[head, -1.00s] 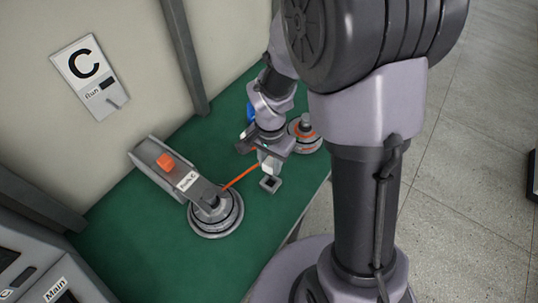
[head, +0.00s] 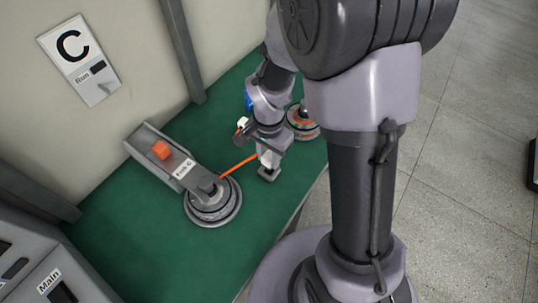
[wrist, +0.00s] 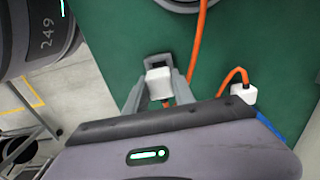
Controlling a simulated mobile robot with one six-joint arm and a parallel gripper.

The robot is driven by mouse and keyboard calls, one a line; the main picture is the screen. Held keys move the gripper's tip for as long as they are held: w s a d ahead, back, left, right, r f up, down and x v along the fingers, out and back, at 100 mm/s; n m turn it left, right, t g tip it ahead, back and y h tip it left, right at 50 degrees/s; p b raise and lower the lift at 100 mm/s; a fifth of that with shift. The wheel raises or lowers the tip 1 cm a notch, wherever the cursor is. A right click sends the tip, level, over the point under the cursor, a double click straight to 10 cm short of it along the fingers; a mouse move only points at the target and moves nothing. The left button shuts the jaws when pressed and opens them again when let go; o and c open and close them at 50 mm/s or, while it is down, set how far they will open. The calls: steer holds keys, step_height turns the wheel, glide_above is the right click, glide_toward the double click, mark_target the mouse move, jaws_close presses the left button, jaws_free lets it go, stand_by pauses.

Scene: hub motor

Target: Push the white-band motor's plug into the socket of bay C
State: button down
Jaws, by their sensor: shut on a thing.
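The white-band motor (head: 212,205), a grey disc with a pale ring, sits on the green bench at the end of a grey bracket. Its orange cable (head: 238,167) runs right to my gripper (head: 267,158). My gripper is shut on the white plug, which shows between the two fingers in the wrist view (wrist: 159,83). The small dark square socket (head: 268,175) stands on the bench directly under the plug; in the wrist view the socket (wrist: 157,60) shows just beyond the plug's end. The plug is at the socket, but I cannot tell how deep it sits.
An orange-band motor (head: 303,122) stands behind my wrist. A second white plug (wrist: 243,93) with an orange cable is right of my gripper, by a blue part. A C sign (head: 72,45) with a switch is on the wall.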

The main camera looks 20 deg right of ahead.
mark_target(269, 163)
steer(key=shift+f+b, duration=0.45)
steer(key=shift+f, duration=0.1)
steer(key=shift+f+b, duration=0.45)
steer(key=shift+f, duration=0.2)
steer(key=shift+f+b, duration=0.6)
steer(key=shift+b, duration=0.55)
stand_by(2.7)
stand_by(0.4)
steer(key=c, duration=1)
jaws_free()
steer(key=shift+o, duration=0.2)
